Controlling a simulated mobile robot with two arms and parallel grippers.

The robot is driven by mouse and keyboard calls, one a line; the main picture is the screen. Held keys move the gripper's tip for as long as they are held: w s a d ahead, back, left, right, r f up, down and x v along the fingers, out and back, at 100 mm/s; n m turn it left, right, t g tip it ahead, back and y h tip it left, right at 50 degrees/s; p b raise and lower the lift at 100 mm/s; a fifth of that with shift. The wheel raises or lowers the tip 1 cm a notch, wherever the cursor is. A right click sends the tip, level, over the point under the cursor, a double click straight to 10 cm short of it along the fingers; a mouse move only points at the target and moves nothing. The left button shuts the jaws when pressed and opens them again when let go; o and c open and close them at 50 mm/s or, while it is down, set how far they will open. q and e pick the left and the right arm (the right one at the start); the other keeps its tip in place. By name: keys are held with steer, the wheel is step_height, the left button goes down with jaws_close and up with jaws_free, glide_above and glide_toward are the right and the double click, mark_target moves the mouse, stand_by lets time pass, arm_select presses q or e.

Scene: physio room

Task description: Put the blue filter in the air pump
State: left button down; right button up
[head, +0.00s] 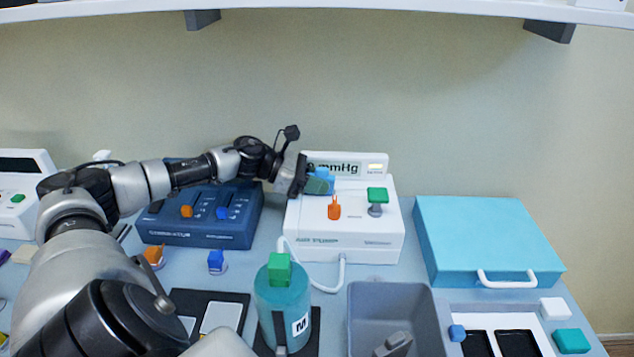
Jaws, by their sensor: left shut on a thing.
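The air pump (345,240) is a white box with a raised back panel reading mmHg, standing at the middle of the counter. My left gripper (318,184) reaches in from the left, over the pump's top left part. It is shut on the blue filter (323,173), a small blue block partly hidden by the fingers. The filter is at or just above the pump's top; I cannot tell whether it is seated. An orange peg (334,208) and a green-topped knob (377,196) stand on the pump to the right of the gripper. My right gripper is not in view.
A dark blue device (205,235) stands left of the pump. A teal canister (283,305) with a green cap stands in front. A grey bin (392,300) and a turquoise case (485,240) are to the right. A white shelf (330,12) hangs above.

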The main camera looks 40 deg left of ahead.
arm_select(q)
steer(key=shift+d+f+p, duration=0.1)
steer(key=shift+f+p, duration=0.25)
steer(key=shift+f, duration=0.05)
stand_by(0.6)
steer(key=shift+w+b, duration=0.1)
steer(key=shift+b, duration=0.2)
steer(key=shift+a+r, duration=0.2)
steer(key=shift+r, duration=0.1)
stand_by(0.3)
steer(key=shift+w+r+b, duration=0.15)
steer(key=shift+b, duration=0.15)
